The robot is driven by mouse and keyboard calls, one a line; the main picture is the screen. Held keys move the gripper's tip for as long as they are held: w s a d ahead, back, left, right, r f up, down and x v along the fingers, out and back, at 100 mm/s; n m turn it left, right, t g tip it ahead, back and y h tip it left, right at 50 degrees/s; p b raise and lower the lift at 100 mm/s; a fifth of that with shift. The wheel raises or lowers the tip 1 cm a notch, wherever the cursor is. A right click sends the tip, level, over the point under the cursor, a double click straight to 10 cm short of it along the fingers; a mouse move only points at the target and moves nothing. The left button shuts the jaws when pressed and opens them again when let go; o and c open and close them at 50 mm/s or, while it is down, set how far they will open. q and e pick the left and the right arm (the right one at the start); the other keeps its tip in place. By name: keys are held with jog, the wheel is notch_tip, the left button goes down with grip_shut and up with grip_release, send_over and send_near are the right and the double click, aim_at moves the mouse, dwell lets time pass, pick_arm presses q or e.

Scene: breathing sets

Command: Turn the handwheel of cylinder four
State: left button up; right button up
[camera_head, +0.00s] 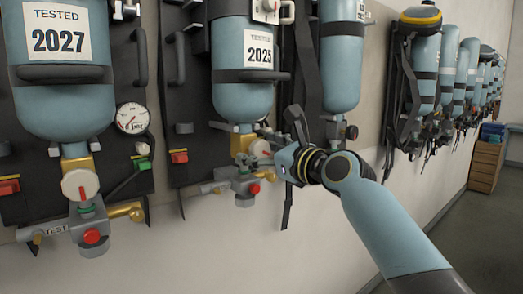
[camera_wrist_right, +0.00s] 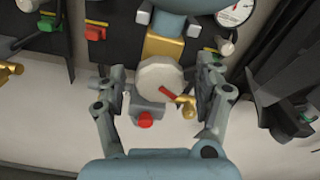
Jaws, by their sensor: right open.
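My right gripper (camera_head: 284,152) is open, at the underside of the blue cylinder (camera_head: 242,95) labelled "TESTED 2025" in the head view. In the right wrist view a pale round handwheel (camera_wrist_right: 157,72) with a red mark sits between the two spread fingers, with a gap on each side. Its brass valve neck (camera_wrist_right: 165,44) is above it. The same handwheel (camera_head: 260,147) is partly hidden by my gripper in the head view. No number four is readable, so I cannot tell which cylinder that is. My left gripper is out of view.
Another cylinder (camera_head: 62,95), labelled 2027, hangs at the left with its own handwheel (camera_head: 81,184) and pressure gauge (camera_head: 132,118). A further cylinder (camera_head: 341,60) hangs right of the 2025 one. More sets recede along the wall. A wooden cabinet (camera_head: 486,165) stands far right.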

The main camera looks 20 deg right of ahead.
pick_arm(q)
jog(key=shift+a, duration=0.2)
pick_arm(e)
jog(key=c, duration=1.2)
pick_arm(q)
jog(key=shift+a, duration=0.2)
pick_arm(e)
jog(key=shift+o, duration=0.2)
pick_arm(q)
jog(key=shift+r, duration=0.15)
pick_arm(e)
jog(key=shift+n, duration=0.3)
